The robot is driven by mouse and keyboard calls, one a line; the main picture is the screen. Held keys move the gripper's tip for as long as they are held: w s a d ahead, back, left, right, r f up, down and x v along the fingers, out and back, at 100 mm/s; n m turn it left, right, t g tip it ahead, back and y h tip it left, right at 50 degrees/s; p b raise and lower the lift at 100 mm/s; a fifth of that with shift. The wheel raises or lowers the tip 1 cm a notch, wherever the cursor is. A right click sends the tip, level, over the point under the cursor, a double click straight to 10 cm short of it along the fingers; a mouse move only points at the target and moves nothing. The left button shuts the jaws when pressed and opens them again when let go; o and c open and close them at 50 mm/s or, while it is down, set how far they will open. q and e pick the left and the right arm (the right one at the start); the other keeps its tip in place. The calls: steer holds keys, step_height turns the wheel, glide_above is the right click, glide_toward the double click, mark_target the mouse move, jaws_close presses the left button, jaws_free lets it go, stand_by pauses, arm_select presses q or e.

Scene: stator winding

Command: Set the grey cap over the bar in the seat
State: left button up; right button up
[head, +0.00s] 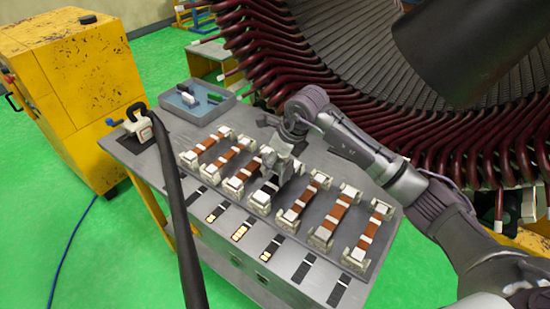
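A row of seats stands on the grey bench, each with pale end blocks. Most carry a copper-brown bar (291,208) with white bands. The seat in the middle (261,203) shows a dark strip between its end blocks. My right gripper (281,166) is low over the far end of this middle seat, pointing down. Its fingers are small and blend with grey and pale parts there. I cannot tell whether it is open or holds something. I cannot make out the grey cap for certain.
A blue-grey tray (197,117) with small dark, white and green pieces sits at the bench's back left. A white device with a black loop (139,127) stands on the left corner. The large stator (350,55) rises behind. A yellow cabinet (75,90) stands left.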

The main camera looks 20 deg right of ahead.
mark_target(275, 178)
steer(key=shift+a, duration=0.1)
steer(key=shift+f, duration=0.15)
steer(key=shift+f+b, duration=0.3)
steer(key=shift+b, duration=0.15)
step_height(275, 178, down, 3)
steer(key=shift+r+b, duration=0.2)
steer(key=shift+b, duration=0.9)
steer(key=shift+f+b, duration=0.35)
steer(key=shift+f, duration=0.1)
steer(key=shift+s, duration=0.15)
arm_select(q)
step_height(275, 178, down, 4)
steer(key=shift+r, duration=0.1)
arm_select(e)
steer(key=shift+f, duration=0.1)
